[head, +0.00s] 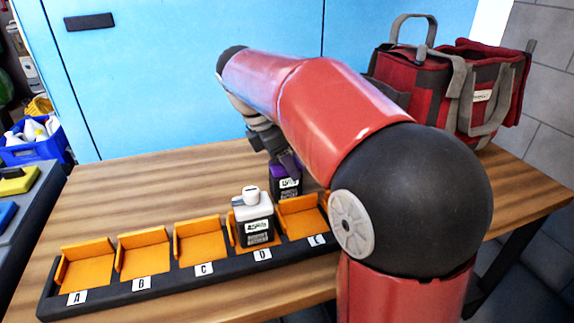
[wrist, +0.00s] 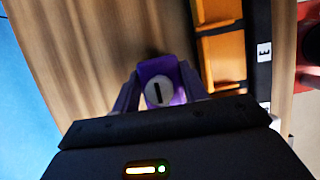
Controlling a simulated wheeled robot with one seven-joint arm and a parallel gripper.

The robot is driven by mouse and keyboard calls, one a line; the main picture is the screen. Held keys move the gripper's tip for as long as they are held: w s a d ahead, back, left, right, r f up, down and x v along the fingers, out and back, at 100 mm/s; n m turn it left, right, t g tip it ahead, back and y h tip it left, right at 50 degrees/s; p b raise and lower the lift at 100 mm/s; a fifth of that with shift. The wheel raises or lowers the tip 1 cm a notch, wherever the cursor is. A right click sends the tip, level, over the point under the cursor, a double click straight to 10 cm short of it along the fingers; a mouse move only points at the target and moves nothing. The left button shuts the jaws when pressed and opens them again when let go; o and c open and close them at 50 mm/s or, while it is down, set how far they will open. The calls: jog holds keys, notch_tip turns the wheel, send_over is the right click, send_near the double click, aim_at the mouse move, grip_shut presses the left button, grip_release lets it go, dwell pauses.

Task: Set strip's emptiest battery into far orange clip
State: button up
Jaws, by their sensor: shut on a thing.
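A dark strip (head: 190,281) with a row of orange clips lies along the table's front, labelled A to E. Clips A (head: 86,268), B (head: 143,257) and C (head: 201,247) are empty. A white-topped battery with a dark lower body (head: 253,222) stands upright in clip D. Clip E (head: 302,220) shows no battery in its visible part; my arm hides its right side. My gripper (wrist: 160,82) is shut on a purple battery (wrist: 160,68) with a round white cap. In the head view the purple battery (head: 285,180) is behind the strip, near D and E. Whether it touches the table is unclear.
A red and grey tool bag (head: 450,95) stands at the table's back right. The wooden table (head: 130,200) is clear behind clips A to C. A blue cabinet (head: 180,70) is behind it. My arm covers the table's right part.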

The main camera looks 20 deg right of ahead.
jog(key=shift+f, duration=0.2)
jog(key=o, duration=1.3)
